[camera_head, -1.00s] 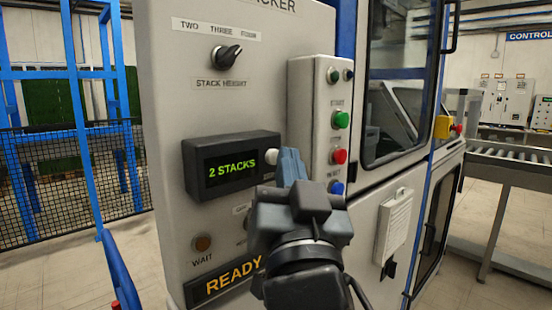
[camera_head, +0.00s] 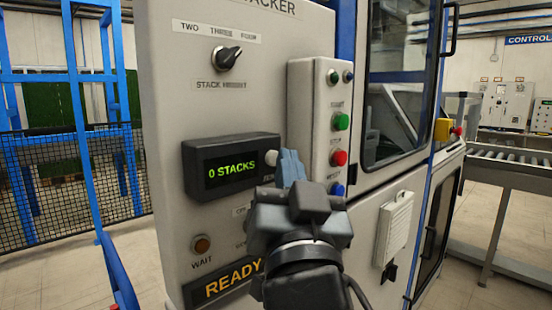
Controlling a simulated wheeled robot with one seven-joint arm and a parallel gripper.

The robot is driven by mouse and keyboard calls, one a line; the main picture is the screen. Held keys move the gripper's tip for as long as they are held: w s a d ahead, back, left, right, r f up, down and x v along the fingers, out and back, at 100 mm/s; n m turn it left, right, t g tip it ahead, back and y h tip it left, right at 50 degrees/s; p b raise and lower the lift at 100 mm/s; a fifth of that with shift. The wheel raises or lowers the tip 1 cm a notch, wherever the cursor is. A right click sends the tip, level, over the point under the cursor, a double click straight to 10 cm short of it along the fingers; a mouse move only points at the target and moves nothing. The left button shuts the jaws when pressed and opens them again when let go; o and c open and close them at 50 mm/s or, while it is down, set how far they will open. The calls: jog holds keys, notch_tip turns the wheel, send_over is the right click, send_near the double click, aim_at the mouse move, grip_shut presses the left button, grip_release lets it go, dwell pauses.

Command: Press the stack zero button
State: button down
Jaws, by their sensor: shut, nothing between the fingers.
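The stack counter display (camera_head: 232,168) is a dark box on the machine's grey panel, and it reads "0 STACKS" in green. A small white button (camera_head: 271,158) sits at the right end of the display box, partly hidden behind my gripper. My gripper (camera_head: 290,166) has blue fingers that are shut and empty. Its fingertips are right beside the white button; I cannot tell whether they touch it. My dark wrist covers the panel's lower right part.
A raised button box (camera_head: 305,130) with green (camera_head: 341,121), red (camera_head: 339,157) and blue (camera_head: 337,188) buttons stands close right of my gripper. Above are a stack height knob (camera_head: 229,57); below, a wait lamp (camera_head: 201,244) and READY sign (camera_head: 226,284).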

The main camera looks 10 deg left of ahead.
jog(key=shift+s+d, duration=0.4)
jog(key=shift+d, duration=0.05)
jog(key=shift+d, duration=0.1)
jog(key=shift+s+d+p, duration=0.25)
jog(key=shift+s+d, duration=0.55)
jog(key=shift+d, duration=0.15)
jog(key=shift+s+d+p, duration=0.25)
jog(key=shift+s+d, duration=0.5)
jog(key=shift+d, duration=0.2)
jog(key=s+d+f+n+g, duration=0.1)
jog(key=s+d+f, duration=0.3)
jog(key=f, duration=0.3)
jog(key=s+d+f+n+g+h, duration=0.1)
jog(key=s+d+f+g, duration=0.15)
jog(key=d+f, duration=0.4)
jog(key=s+d+f+n, duration=0.1)
jog(key=s+d+f, duration=0.25)
jog(key=f, duration=0.55)
jog(key=s+d+f+m+g+h, duration=0.1)
jog(key=s+d+f, duration=0.1)
jog(key=s, duration=0.6)
jog(key=s+d+f+m+g+h, duration=0.1)
jog(key=s+d+f+g+h, duration=0.1)
jog(key=s, duration=0.7)
jog(key=s+d+f+m+g+h, duration=0.1)
jog(key=s+d+f, duration=0.2)
jog(key=s, duration=0.5)
jog(key=shift+s+d+f+h, duration=0.15)
jog(key=shift+d+h, duration=0.2)
jog(key=shift+h, duration=0.05)
